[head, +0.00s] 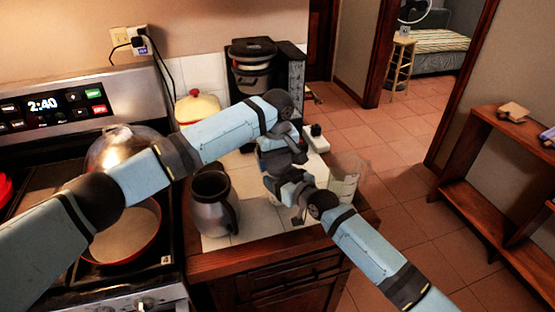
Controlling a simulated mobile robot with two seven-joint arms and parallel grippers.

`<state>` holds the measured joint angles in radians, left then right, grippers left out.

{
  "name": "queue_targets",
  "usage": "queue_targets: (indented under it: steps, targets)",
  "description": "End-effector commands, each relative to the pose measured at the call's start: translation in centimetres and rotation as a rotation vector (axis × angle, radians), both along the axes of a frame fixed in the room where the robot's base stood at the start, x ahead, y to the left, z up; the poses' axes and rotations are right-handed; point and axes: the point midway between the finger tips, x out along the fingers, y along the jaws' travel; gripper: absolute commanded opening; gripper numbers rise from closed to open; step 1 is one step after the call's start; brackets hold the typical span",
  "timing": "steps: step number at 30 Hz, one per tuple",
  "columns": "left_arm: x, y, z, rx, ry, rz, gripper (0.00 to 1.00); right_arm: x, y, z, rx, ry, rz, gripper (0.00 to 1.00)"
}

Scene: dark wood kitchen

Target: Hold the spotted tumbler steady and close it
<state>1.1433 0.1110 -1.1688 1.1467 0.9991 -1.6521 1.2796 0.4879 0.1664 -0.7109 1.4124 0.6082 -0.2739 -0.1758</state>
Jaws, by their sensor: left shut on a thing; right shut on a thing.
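My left gripper (278,153) comes down over the counter corner from above. My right gripper (288,190) meets it there from the lower right, and the two wrists overlap in the picture. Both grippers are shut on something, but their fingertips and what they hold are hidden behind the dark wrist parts. I cannot clearly make out the spotted tumbler or its lid. A pale, partly see-through vessel (345,183) shows just right of the wrists, near the counter's right edge. I cannot tell whether it is the tumbler or whether a gripper touches it.
A grey metal pitcher (211,205) stands left of the grippers on the tiled counter (255,222). Behind are a white block with a black top (315,140), a cream pot with a red rim (197,107) and a coffee maker (253,65). A stove with a pan (130,235) is at left.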

Motion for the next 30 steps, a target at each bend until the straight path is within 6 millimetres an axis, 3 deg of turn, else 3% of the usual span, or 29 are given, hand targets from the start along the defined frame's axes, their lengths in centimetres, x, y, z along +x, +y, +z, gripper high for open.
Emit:
queue_targets:
  steps: [5, 6, 8, 17, 27, 30]
  targets:
    - [0.0, 0.3, -0.2, 0.006, 0.003, 0.003, 0.55, 0.3, -0.4, 0.2, 0.002, -0.002, -0.007, 0.01]
    - [0.0, 0.3, -0.2, 0.007, 0.004, 0.004, 0.86, 0.3, -0.4, 0.2, 0.002, -0.002, -0.007, 0.01]
    - [0.0, 0.3, -0.2, 0.007, 0.004, 0.004, 0.99, 0.3, -0.4, 0.2, 0.002, -0.002, -0.007, 0.01]
    - [0.0, 0.1, 0.3, 0.002, 0.002, 0.002, 1.0, 0.2, -0.2, 0.2, 0.002, -0.003, -0.003, 0.01]
    - [-0.2, 0.1, 4.3, 0.001, 0.0, 0.001, 1.0, 0.1, -0.1, 0.1, 0.002, -0.002, -0.002, 0.01]
    - [-0.2, 0.1, 4.5, 0.002, 0.001, 0.001, 1.0, 0.1, -0.1, 0.1, 0.002, -0.002, -0.002, 0.01]
